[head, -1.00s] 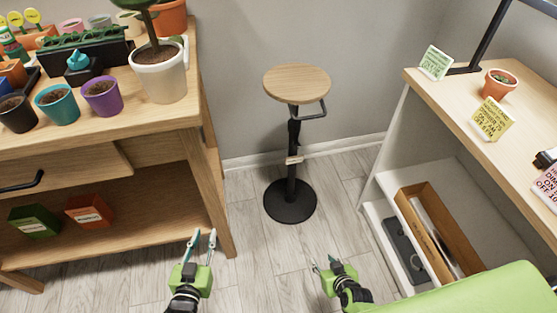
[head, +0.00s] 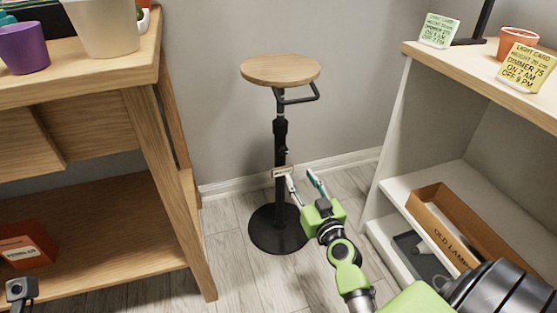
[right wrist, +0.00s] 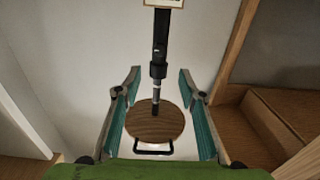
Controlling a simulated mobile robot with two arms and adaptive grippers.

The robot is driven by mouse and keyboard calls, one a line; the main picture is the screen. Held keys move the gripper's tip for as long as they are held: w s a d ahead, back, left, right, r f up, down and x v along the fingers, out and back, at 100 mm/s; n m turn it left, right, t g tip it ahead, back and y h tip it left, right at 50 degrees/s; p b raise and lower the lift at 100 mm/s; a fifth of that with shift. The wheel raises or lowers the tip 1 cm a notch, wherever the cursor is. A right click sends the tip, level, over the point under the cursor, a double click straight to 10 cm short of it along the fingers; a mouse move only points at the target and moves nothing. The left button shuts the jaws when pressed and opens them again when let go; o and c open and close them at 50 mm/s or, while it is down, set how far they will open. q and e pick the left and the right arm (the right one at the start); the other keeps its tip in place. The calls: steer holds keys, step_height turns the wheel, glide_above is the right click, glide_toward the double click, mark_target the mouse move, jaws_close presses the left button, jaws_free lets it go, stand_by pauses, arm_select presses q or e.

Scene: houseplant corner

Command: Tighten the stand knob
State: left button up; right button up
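The stand has a round wooden top (head: 280,70), a black pole (head: 281,150) and a round black base (head: 270,238). A black handle bar sticks out under the top. A small dark bump on the pole's right side may be the knob, but it is too small to tell. My right gripper (head: 303,180) is open and empty, its fingertips close to the pole near a small pale tag. In the right wrist view, the pole (right wrist: 160,40) and wooden top (right wrist: 155,124) show between the spread fingers (right wrist: 160,74). My left gripper's fingers are out of view.
A wooden plant bench (head: 150,130) with pots stands at left. At right, a shelf unit (head: 395,140) carries cards and a terracotta pot (head: 517,42); a cardboard box (head: 450,220) sits low in it. The floor between is clear around the stand.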

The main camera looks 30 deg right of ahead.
mark_target(285, 152)
steer(key=b+x, duration=0.2)
steer(key=x, duration=1.1)
steer(key=shift+w+a, duration=0.1)
jaws_close()
